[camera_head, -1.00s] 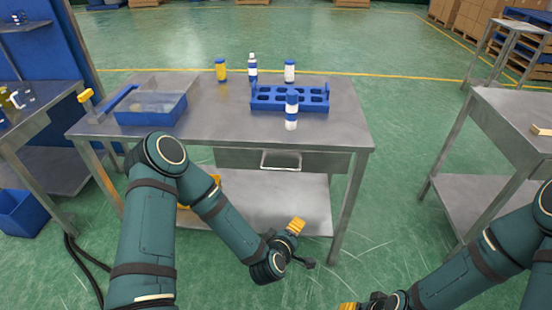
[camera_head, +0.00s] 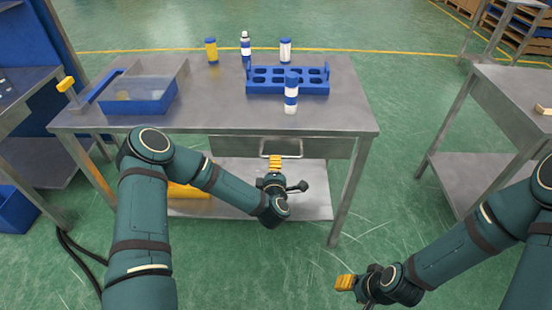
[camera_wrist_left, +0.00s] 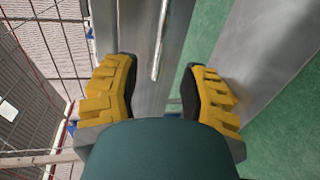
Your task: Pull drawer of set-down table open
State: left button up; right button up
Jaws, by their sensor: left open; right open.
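The steel set-down table (camera_head: 200,122) stands in front of me. Its drawer (camera_head: 240,146) is under the right part of the top and looks closed. The light drawer handle (camera_head: 284,140) is on its front, partly hidden by my left gripper (camera_head: 275,160). That gripper has yellow fingers and is just in front of the handle. In the left wrist view, the left gripper (camera_wrist_left: 160,75) is open and empty, and the handle (camera_wrist_left: 158,40) runs ahead between its spread fingers, apart from them. My right gripper (camera_head: 346,283) is open over the floor at lower right.
A yellow bin (camera_head: 188,191) is on the lower shelf. Another steel table (camera_head: 515,105) stands right, with clear green floor between.

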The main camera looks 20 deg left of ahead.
pick_arm(q)
jog(key=b+x, duration=0.1)
jog(key=x, duration=0.5)
jog(key=shift+w+a, duration=0.15)
jog(key=shift+w, duration=0.25)
jog(key=shift+c, duration=0.3)
grip_shut()
